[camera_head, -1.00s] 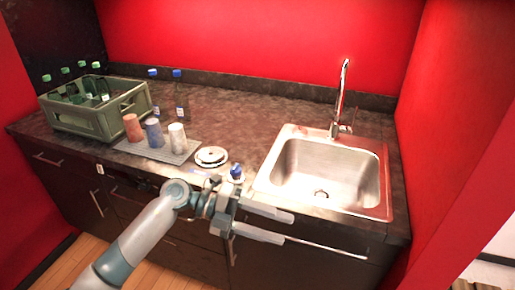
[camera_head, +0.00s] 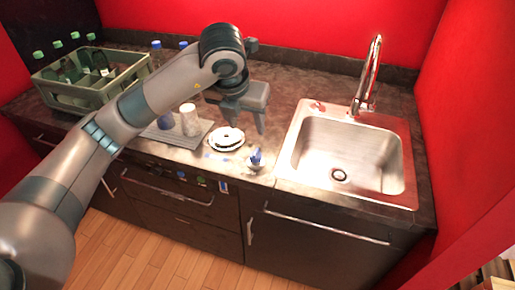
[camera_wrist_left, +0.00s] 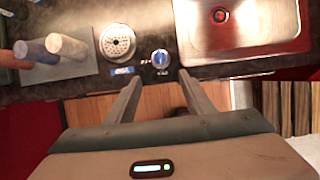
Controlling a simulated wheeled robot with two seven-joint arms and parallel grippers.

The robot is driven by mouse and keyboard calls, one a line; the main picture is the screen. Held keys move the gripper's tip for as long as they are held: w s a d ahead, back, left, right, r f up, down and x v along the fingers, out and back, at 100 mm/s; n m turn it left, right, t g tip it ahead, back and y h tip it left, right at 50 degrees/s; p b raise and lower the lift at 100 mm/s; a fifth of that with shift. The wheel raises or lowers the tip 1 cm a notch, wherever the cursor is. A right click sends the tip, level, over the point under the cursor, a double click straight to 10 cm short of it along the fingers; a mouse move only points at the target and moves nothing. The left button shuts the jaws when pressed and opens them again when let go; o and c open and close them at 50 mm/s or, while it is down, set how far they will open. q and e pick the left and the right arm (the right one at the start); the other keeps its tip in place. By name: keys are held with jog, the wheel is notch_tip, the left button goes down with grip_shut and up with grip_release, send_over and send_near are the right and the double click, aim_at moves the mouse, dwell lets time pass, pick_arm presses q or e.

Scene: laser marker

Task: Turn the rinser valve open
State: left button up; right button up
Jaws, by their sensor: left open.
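The rinser valve is a small blue knob (camera_head: 255,158) at the front edge of the counter, just right of the round rinser plate (camera_head: 227,138). In the left wrist view the blue knob (camera_wrist_left: 160,57) shows beside the perforated rinser plate (camera_wrist_left: 117,42), with a blue label below the plate. My left gripper (camera_head: 246,122) is open and empty, above the counter with its fingers pointing down. In the wrist view the knob lies just beyond the gap between my left fingertips (camera_wrist_left: 160,78), apart from them. My right gripper is not in view.
A sink (camera_head: 348,150) with a tall faucet (camera_head: 368,75) is right of the knob. Red walls stand behind and at the right.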

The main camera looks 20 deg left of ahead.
pick_arm(q)
jog(key=shift+f, duration=0.1)
jog(key=p, duration=0.4)
send_near(255, 152)
jog(key=x, duration=0.8)
jog(key=shift+w+f, duration=0.2)
jog(key=shift+f, duration=0.15)
jog(key=shift+d, duration=0.1)
jog(key=c, duration=1)
